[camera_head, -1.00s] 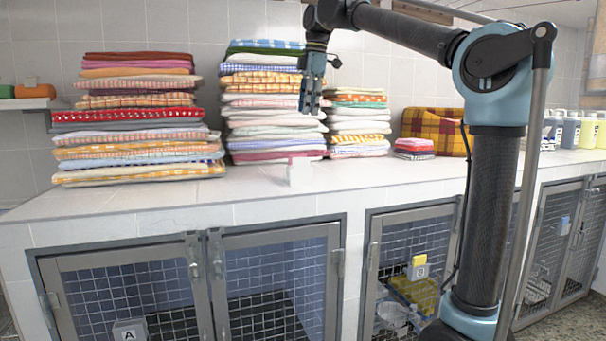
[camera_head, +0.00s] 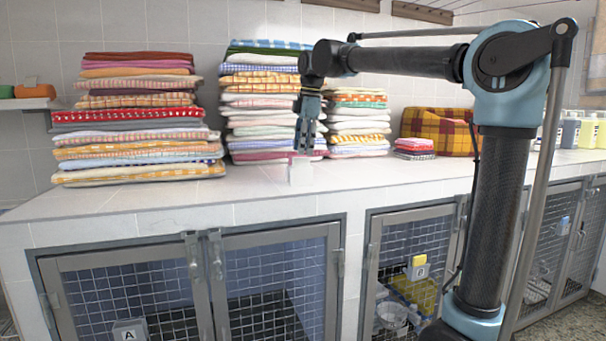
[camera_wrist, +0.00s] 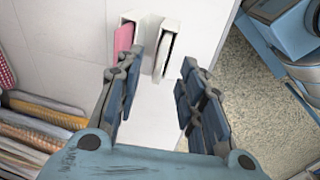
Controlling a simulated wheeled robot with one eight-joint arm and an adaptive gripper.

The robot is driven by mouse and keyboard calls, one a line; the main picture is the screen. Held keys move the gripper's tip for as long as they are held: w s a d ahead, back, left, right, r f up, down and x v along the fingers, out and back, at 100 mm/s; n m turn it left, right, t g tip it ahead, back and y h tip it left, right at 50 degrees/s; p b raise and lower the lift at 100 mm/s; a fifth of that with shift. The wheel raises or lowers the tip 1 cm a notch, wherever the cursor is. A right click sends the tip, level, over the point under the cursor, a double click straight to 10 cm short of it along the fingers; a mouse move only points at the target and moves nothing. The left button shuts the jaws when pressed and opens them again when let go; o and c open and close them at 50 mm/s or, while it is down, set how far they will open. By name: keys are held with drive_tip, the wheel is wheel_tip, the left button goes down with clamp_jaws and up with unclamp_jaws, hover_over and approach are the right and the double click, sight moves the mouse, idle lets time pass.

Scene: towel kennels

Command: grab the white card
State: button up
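A white card (camera_wrist: 163,52) stands upright in a small white holder with a dark slot on the counter, in the upper middle of the wrist view. A pink card (camera_wrist: 123,40) stands in a similar holder just left of it. In the head view the white holders (camera_head: 300,173) blend together, and I cannot tell the cards apart. My gripper (camera_head: 306,150) points down just above them. In the wrist view my gripper (camera_wrist: 160,78) is open and empty, its fingers spread with the white card ahead between them.
Tall stacks of folded towels (camera_head: 140,120) and (camera_head: 268,100) stand behind on the white counter (camera_head: 230,195). A plaid pet bed (camera_head: 440,130) and bottles (camera_head: 588,130) are to the right. Wire-door kennels (camera_head: 270,285) lie below the counter's front edge.

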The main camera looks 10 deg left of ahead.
drive_tip(key=f, duration=0.4)
drive_tip(key=shift+w+a, duration=0.2)
drive_tip(key=shift+a, duration=0.15)
clamp_jaws()
